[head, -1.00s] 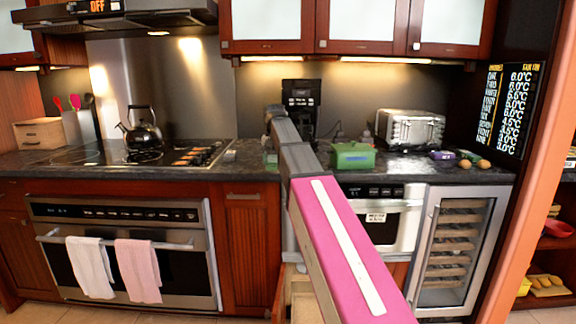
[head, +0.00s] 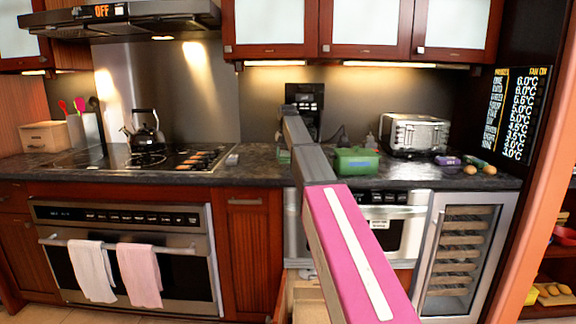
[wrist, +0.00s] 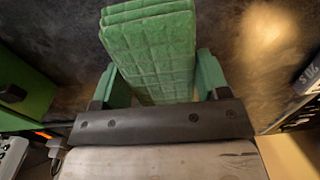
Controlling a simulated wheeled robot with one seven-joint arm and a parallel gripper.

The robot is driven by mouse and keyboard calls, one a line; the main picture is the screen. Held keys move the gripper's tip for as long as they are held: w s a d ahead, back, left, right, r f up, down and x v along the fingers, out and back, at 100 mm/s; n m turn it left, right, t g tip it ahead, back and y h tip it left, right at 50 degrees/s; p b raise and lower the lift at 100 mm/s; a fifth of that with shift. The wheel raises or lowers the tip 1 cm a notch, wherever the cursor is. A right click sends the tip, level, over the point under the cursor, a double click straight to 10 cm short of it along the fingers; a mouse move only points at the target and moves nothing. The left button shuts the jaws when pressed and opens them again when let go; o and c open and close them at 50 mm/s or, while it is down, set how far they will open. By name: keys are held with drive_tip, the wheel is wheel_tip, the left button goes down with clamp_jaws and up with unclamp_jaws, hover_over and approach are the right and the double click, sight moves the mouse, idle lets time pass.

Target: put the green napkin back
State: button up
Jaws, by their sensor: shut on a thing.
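The green napkin (wrist: 150,50) is a folded, quilted stack in the wrist view. My gripper (wrist: 165,85) is shut on it, with a green finger on each side. The napkin extends beyond the fingers over the dark counter. In the head view my arm hides most of the gripper; a small green patch (head: 283,155) shows beside the arm at the counter, and I cannot tell whether it is napkin or finger. A drawer (head: 305,295) with pale wood inside stands open below the microwave (head: 400,228), partly hidden by my arm.
A coffee maker (head: 304,103) stands behind the arm. Small items lie at the right. A wine cooler (head: 465,250) is right of the microwave.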

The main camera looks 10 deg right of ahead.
sight(288, 170)
drive_tip(key=shift+w+d+f, duration=0.3)
drive_tip(key=shift+w, duration=0.05)
drive_tip(key=shift+f, duration=1.95)
drive_tip(key=o, duration=0.8)
drive_tip(key=shift+f, duration=0.15)
wheel_tip(288, 170, up, 12)
drive_tip(key=shift+r, duration=0.2)
